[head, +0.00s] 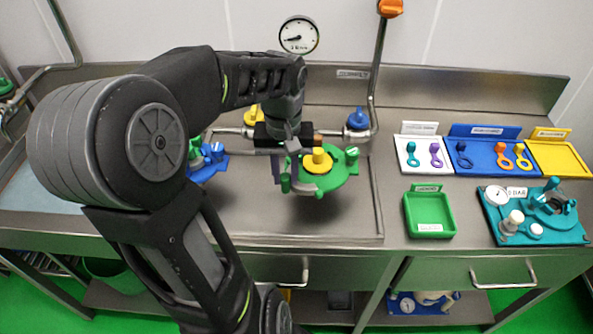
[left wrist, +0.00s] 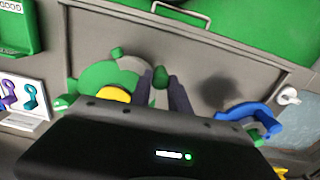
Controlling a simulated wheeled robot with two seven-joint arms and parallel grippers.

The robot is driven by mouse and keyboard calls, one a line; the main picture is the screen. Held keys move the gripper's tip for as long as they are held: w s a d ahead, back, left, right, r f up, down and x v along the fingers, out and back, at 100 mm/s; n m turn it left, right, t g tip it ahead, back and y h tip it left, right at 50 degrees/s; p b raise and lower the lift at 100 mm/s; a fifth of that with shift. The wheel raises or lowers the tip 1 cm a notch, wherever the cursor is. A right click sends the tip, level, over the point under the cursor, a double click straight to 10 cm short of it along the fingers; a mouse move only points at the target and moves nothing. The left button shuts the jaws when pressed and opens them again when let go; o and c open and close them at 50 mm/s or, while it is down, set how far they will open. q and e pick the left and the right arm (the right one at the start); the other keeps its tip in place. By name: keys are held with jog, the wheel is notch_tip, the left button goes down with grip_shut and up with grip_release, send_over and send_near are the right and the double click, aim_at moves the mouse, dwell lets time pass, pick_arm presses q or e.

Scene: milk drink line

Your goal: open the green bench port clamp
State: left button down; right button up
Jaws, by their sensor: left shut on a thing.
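The green bench port (head: 343,178) is a round green plate with a yellow knob (head: 318,158) on it and a grey curved clamp arm (head: 325,182) along its front edge. A small green clamp handle (head: 285,184) stands at the clamp's left end. My left gripper (head: 283,172) reaches down from above, its fingers at that handle. In the left wrist view the two fingers (left wrist: 163,88) are shut on the green handle (left wrist: 160,75). The clamp arm (left wrist: 134,64) shows beside it, and my gripper body hides part of the port. My right gripper is not in view.
A blue port (head: 208,168) sits left of the green one, partly behind my arm. Yellow (head: 252,116) and blue (head: 358,119) valves are on the pipe behind. A green tray (head: 429,214), tool trays (head: 486,150) and a teal fixture (head: 537,214) stand at the right.

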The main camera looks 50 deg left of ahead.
pick_arm(q)
jog(key=shift+s+a+m, duration=0.25)
jog(key=shift+a+m, duration=0.45)
jog(key=shift+m, duration=0.3)
jog(key=shift+s+a+m, duration=0.3)
jog(key=shift+a+m, duration=0.35)
jog(key=shift+m, duration=0.35)
jog(key=shift+s+a+m, duration=0.25)
jog(key=shift+a+m, duration=0.45)
jog(key=shift+m, duration=0.3)
jog(key=c, duration=1.2)
grip_release()
jog(key=shift+c, duration=0.2)
notch_tip(320, 180, up, 8)
jog(key=shift+d+f, duration=0.1)
jog(key=shift+f, duration=0.05)
